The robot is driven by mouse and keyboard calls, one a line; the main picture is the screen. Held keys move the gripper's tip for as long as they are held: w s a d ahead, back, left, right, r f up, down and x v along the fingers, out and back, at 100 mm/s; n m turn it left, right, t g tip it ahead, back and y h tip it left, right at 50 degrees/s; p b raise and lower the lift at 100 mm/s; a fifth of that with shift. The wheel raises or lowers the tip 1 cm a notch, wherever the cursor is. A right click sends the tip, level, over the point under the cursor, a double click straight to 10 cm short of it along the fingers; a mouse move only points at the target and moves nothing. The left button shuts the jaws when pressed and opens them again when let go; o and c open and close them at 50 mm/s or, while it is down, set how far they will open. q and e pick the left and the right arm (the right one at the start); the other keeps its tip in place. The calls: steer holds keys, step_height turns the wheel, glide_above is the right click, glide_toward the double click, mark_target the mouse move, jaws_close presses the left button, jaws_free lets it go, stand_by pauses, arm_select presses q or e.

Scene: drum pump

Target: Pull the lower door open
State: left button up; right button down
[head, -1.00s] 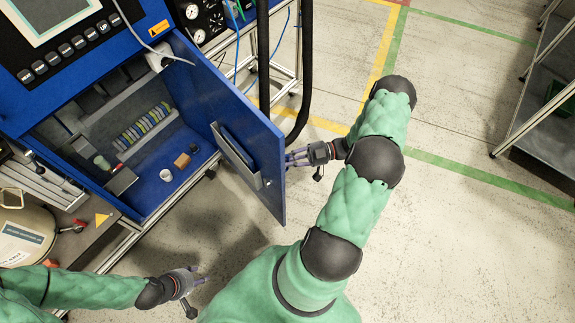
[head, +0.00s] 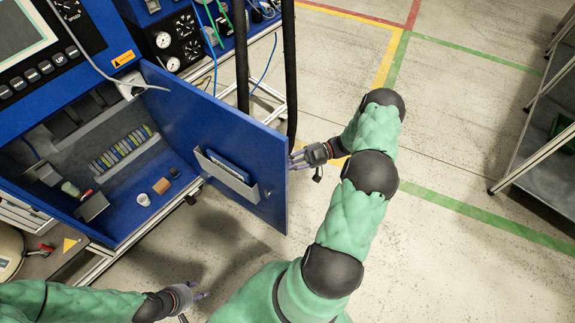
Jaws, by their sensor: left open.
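The lower door (head: 222,140) of the blue cabinet (head: 128,223) stands wide open, swung out to the right, with a document pocket (head: 226,174) on its inner face. My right gripper (head: 297,160) is at the door's free edge, on its outer side. Its fingertips are partly hidden behind the door, so I cannot tell whether they touch it or how far they are closed. My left gripper (head: 196,297) is open and empty, low in the picture, over the floor in front of the cabinet.
Inside the cabinet are a row of coloured terminals (head: 124,147), a white cup (head: 143,199) and a small brown block (head: 161,186). Black hoses (head: 288,75) hang behind the door. A metal shelf rack (head: 535,145) stands at the right. The floor between is clear.

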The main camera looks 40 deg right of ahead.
steer(key=shift+d, duration=0.1)
stand_by(0.3)
steer(key=c, duration=1.5)
jaws_free()
steer(key=v, duration=1.2)
steer(key=shift+w, duration=0.1)
